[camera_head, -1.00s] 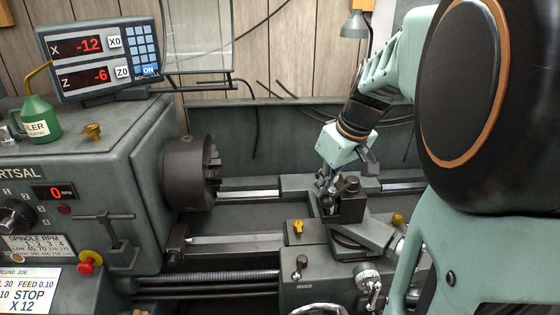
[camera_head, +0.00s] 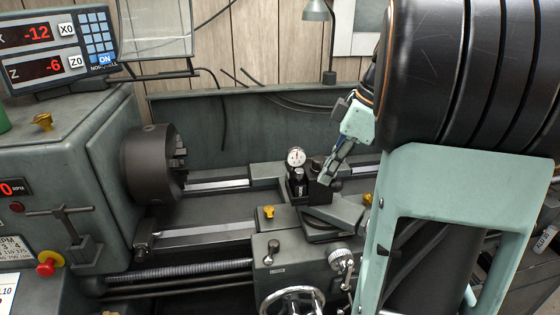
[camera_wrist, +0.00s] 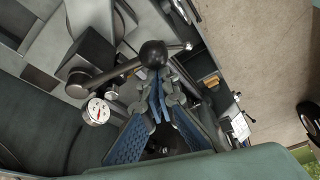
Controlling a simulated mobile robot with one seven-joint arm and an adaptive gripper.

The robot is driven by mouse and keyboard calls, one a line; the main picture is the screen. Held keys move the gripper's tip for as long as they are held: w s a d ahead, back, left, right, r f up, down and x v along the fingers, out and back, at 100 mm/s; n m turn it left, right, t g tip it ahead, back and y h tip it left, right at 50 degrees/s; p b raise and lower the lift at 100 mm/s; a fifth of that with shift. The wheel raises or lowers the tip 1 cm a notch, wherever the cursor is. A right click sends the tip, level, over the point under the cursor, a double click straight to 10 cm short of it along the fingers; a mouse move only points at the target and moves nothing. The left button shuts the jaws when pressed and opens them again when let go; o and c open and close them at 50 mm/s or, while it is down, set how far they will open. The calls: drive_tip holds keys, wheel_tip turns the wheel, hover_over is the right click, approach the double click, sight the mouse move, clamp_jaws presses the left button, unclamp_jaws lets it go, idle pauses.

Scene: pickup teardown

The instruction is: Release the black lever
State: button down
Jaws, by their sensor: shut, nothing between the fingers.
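In the wrist view the black lever (camera_wrist: 112,72) runs from its hub at the left to a round black ball knob (camera_wrist: 153,54). My gripper (camera_wrist: 158,80) has its blue-padded fingers together just below the knob, with nothing between them. I cannot tell whether the fingertips touch the knob. In the head view my gripper (camera_head: 325,178) points down at the dark tool post (camera_head: 318,192) on the lathe carriage. The lever is hard to make out there, partly behind the fingers.
A white dial gauge (camera_head: 296,157) stands just left of my gripper and also shows in the wrist view (camera_wrist: 96,111). The lathe chuck (camera_head: 151,164) is further left. A yellow knob (camera_head: 268,212) and handwheel (camera_head: 293,301) are in front. The bed between chuck and carriage is clear.

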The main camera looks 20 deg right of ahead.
drive_tip(key=d+n+g+p, duration=0.1)
drive_tip(key=d+n+p, duration=0.2)
drive_tip(key=d+n, duration=0.2)
drive_tip(key=shift+s+d+n+g+y, duration=0.3)
drive_tip(key=shift+s+d+g, duration=0.1)
drive_tip(key=shift+d, duration=1.5)
drive_tip(key=shift+d, duration=0.1)
